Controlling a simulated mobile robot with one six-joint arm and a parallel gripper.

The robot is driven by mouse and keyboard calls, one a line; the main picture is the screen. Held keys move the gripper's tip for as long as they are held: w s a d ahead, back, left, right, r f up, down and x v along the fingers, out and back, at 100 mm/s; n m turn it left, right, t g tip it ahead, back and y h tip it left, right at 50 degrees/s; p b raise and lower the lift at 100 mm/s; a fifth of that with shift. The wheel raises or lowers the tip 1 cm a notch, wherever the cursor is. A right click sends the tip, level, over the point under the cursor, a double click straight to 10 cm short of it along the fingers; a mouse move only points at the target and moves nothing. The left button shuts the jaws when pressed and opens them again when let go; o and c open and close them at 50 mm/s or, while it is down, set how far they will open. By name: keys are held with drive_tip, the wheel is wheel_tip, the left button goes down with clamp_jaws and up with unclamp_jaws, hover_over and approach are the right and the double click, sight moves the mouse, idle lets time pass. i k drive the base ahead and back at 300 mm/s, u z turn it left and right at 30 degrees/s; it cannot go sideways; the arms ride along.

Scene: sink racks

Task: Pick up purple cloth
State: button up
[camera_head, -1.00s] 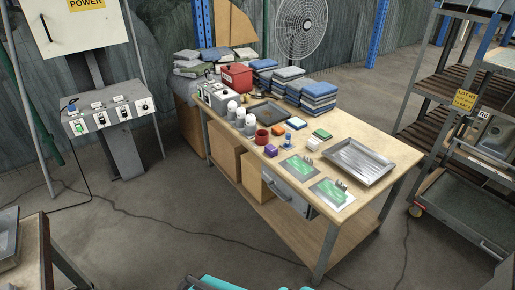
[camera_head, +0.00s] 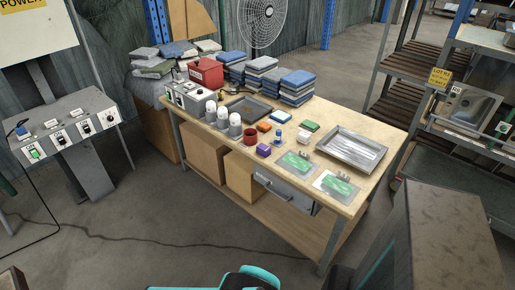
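A small purple block-like item (camera_head: 264,150), the only purple thing I see, lies on the front part of the wooden workbench (camera_head: 333,129). It looks like a small folded cloth, but it is too small to be sure. My gripper is not in view; only teal parts of my body show at the bottom edge.
Nearby on the bench are an orange item (camera_head: 264,126), a green item (camera_head: 311,127), white canisters (camera_head: 234,124), clear packets with green contents (camera_head: 338,186) and a metal tray (camera_head: 350,148). Folded blue cloths (camera_head: 297,88) are stacked behind. A control panel (camera_head: 68,124) stands left.

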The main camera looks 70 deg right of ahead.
sight(265, 150)
drive_tip(key=z, duration=0.25)
drive_tip(key=i, duration=0.7)
drive_tip(key=z, duration=0.8)
drive_tip(key=i, duration=0.5)
drive_tip(key=z, duration=0.25)
